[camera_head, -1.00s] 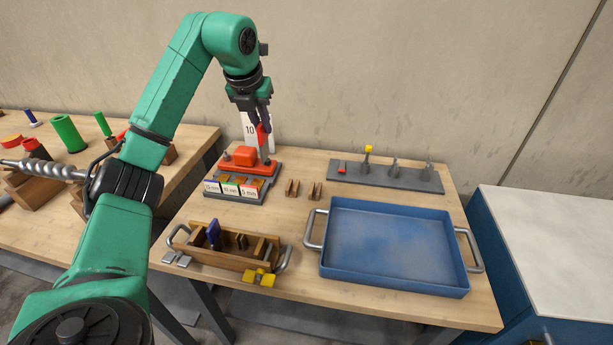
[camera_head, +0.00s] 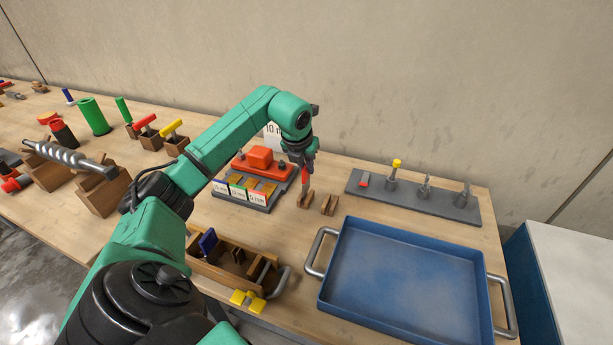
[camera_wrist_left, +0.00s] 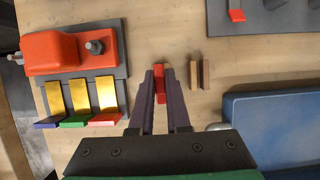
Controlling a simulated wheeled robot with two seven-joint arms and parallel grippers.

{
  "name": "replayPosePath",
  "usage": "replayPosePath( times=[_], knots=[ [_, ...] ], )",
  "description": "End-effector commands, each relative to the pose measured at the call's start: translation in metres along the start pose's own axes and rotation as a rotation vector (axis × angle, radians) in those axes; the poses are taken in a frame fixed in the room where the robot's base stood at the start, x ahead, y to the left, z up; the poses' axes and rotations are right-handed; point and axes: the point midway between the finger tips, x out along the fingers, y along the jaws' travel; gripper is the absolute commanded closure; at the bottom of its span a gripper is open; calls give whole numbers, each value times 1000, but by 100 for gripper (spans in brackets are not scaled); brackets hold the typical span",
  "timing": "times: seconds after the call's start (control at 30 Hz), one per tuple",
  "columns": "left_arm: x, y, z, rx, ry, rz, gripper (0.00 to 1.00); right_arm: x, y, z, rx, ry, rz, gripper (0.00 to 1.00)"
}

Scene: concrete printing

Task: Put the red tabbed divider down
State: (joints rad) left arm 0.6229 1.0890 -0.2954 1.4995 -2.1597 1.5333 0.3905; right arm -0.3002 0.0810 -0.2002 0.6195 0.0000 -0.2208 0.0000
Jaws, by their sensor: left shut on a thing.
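My left gripper (camera_head: 302,168) is shut on the red tabbed divider (camera_head: 305,184) and holds it upright, pointing down. The divider shows between the fingers in the left wrist view (camera_wrist_left: 160,86). It is over the left wooden slotted holder (camera_head: 305,201) on the table, low and close to it; I cannot tell if it is touching or in the slot. A second wooden slotted holder (camera_head: 329,205) stands empty just to the right; it also shows in the left wrist view (camera_wrist_left: 206,74). My right gripper is not in view.
A red device on a grey base (camera_head: 240,199) with colored-tab slots stands left of the holders. A wooden box (camera_head: 216,276) with a blue divider is in front. A blue tray (camera_head: 400,270) lies front right. A grey rack (camera_head: 415,203) of pegs stands behind.

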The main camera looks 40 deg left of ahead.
Motion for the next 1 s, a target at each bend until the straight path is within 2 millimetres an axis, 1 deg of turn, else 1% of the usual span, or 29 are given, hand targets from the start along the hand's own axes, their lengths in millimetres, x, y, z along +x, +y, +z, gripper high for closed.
replayPosePath(
  times=[0.07,0.13,0.2,0.47,0.5,0.53,0.57,0.83,0.93,1.0],
  knots=[
    [14,0,-7,0,5,1,100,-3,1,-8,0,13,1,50],
    [25,0,-12,-1,5,0,100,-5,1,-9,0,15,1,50],
    [32,0,-14,-1,2,0,100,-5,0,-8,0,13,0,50],
    [34,0,-14,0,1,0,100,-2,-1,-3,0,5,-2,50],
    [34,0,-14,0,1,1,74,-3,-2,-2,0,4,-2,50],
    [34,0,-14,0,1,1,63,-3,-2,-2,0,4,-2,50],
    [34,0,-14,0,1,1,55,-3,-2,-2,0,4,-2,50],
    [33,0,-14,0,2,0,55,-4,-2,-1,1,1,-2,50],
    [28,0,-13,1,0,0,55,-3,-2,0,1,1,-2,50],
    [18,1,-13,1,-2,1,55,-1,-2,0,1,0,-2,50]
  ],
)
